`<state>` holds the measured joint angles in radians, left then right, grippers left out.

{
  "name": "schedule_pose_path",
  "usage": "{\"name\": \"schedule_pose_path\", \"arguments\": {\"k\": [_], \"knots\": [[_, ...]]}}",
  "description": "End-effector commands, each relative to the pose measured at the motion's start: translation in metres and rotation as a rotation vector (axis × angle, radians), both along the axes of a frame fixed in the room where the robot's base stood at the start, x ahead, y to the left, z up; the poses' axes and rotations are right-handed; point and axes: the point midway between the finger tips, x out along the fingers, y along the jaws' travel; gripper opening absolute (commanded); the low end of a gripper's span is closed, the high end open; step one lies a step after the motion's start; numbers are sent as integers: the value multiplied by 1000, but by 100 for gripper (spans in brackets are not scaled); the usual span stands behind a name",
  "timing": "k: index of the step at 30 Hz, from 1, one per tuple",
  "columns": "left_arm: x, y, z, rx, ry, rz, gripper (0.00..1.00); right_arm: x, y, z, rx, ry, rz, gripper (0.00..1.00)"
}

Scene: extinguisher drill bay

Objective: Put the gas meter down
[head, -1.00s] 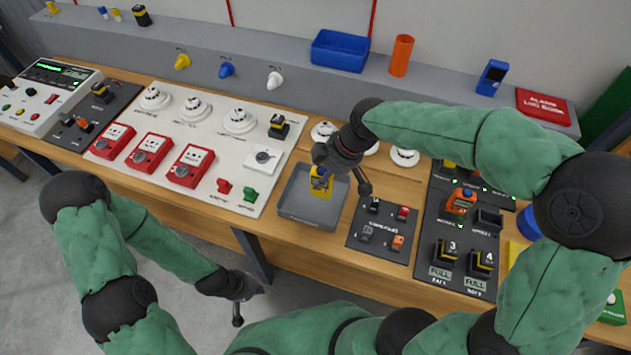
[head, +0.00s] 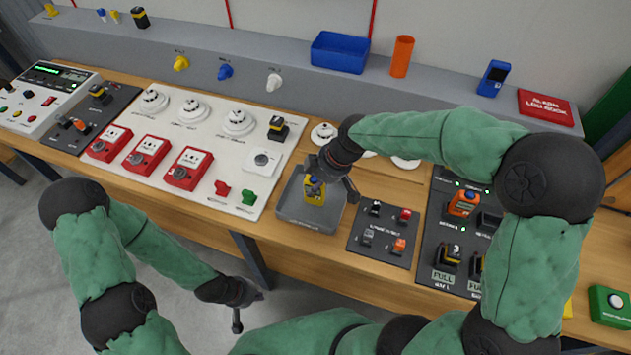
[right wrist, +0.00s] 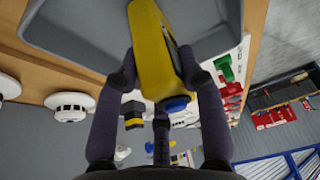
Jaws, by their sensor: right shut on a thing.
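The yellow gas meter (head: 314,192) with a dark face and a blue knob is upright at the grey tray (head: 302,217). My right gripper (head: 322,181) is shut on it from above. In the right wrist view the meter (right wrist: 150,55) sits between both fingers (right wrist: 158,76), with the tray (right wrist: 85,32) behind it. I cannot tell whether its base touches the tray floor. My left gripper (head: 238,305) hangs in front of the bench, away from the meter; its finger opening is not clear.
A white panel with red call points (head: 188,168) and detectors (head: 238,122) lies left of the tray. A dark switch board (head: 383,236) is close on its right. A blue bin (head: 340,51) and orange cylinder (head: 401,56) stand on the back ledge.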

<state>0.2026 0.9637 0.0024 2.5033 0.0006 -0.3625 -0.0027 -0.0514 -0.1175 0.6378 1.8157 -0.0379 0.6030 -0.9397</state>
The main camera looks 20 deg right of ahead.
Motion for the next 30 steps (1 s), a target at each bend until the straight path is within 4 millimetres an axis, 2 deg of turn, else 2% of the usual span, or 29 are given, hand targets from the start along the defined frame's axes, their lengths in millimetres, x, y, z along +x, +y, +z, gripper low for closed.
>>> {"name": "schedule_pose_path", "arguments": {"k": [2, 3, 5, 18, 23, 30], "knots": [[0, 0, -3, 0, 0, 0, 0, 0, 0, -3, 0, 0, 0, 0], [0, 0, -2, 0, 0, 0, 0, 0, 0, -3, 0, 0, 0, 48], [0, 0, -2, 0, 0, 0, 0, 0, 0, -3, 1, 1, 0, 63], [0, 0, 3, 0, 0, 0, 0, 0, 0, 3, 0, 0, 0, 63], [0, 0, 8, 0, 0, 0, 0, -4, -8, 26, 0, -3, -1, 63], [0, 0, 20, 0, 0, 0, 0, -14, -24, 71, 1, -3, -1, 63]]}}
